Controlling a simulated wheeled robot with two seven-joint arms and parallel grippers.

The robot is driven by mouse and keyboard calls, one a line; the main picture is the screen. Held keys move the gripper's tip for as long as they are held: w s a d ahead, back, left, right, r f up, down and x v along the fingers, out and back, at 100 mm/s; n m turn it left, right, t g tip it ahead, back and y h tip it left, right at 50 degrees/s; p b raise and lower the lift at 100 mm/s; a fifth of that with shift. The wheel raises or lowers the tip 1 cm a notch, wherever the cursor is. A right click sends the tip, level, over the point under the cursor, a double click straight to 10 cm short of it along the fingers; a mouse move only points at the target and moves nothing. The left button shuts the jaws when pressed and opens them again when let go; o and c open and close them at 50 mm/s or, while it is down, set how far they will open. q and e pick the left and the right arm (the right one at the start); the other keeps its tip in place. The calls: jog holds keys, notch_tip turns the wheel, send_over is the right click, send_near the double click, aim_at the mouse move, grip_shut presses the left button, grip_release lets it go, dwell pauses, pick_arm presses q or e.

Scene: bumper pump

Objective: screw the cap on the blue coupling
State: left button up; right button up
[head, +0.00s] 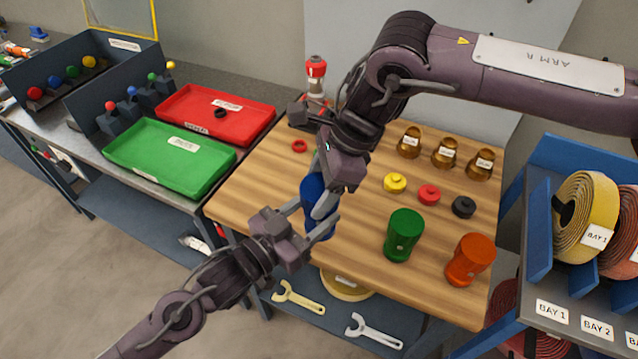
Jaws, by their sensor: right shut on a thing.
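The blue coupling (313,188) is upright at the near left edge of the wooden table, partly hidden by both grippers. My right gripper (324,190) comes down from above and is shut on the blue coupling. My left gripper (312,218) reaches in from the left, low on the coupling, with a finger on either side of it; I cannot tell whether they press on it. A yellow cap (395,183), a red cap (429,195) and a black cap (463,207) lie in a row on the table, apart from both grippers.
A green coupling (404,235) and an orange coupling (470,260) stand at the front right. Several brass fittings (445,153) stand behind the caps. A red ring (299,146) lies at the left. Green (170,185) and red (258,122) trays are on the left bench.

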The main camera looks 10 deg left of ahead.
jog(key=shift+d+f, duration=0.1)
jog(key=shift+f, duration=0.75)
dwell(0.6)
jog(key=shift+r, duration=0.45)
jog(key=shift+r, duration=0.45)
dwell(0.6)
jog(key=shift+f, duration=0.85)
dwell(0.7)
jog(key=o, duration=0.7)
jog(key=shift+s, duration=0.1)
